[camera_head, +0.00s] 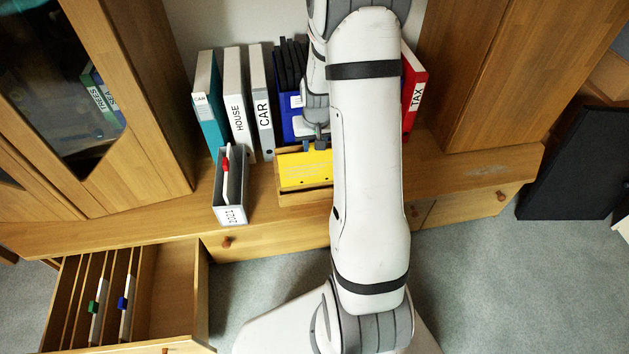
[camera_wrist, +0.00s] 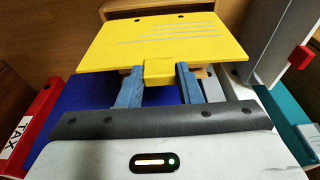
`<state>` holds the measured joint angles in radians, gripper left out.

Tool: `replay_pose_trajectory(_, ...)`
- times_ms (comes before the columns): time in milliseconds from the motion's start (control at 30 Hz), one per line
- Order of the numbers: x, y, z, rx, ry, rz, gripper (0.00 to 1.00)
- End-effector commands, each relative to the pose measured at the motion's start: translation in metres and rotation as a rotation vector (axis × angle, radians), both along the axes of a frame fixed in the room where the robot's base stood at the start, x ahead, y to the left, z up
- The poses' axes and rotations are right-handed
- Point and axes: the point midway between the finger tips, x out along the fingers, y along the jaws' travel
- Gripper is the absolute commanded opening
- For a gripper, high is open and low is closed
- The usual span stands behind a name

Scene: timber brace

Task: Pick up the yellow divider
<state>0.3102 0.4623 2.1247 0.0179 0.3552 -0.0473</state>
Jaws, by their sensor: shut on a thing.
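The yellow divider (camera_head: 305,171) is a flat yellow sheet with faint lines of writing, upright at the small wooden box (camera_head: 301,197) on the cabinet top. In the wrist view the divider (camera_wrist: 160,42) fills the upper middle, with a small yellow tab (camera_wrist: 159,71) at its near edge. My gripper (camera_wrist: 159,78) is shut on that tab, one blue-grey finger on each side. In the head view my arm hides the divider's right end and most of the gripper. I cannot tell whether the divider's lower edge still rests in the box.
Behind stand a teal binder (camera_head: 208,105), HOUSE (camera_head: 237,105) and CAR (camera_head: 261,105) binders, a blue binder (camera_head: 290,118) and a red TAX binder (camera_head: 413,92). An open drawer (camera_head: 170,285) with hanging dividers is at lower left.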

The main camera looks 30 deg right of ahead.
Motion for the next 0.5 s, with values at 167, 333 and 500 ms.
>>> replay_pose_trajectory(167,0.0,-0.001,0.014,0.0,-0.002,-0.001,0.0)
replay_pose_trajectory(333,0.0,-0.001,0.024,0.0,-0.002,-0.001,0.0)
replay_pose_trajectory(500,0.0,-0.001,0.033,0.0,-0.001,-0.001,0.0)
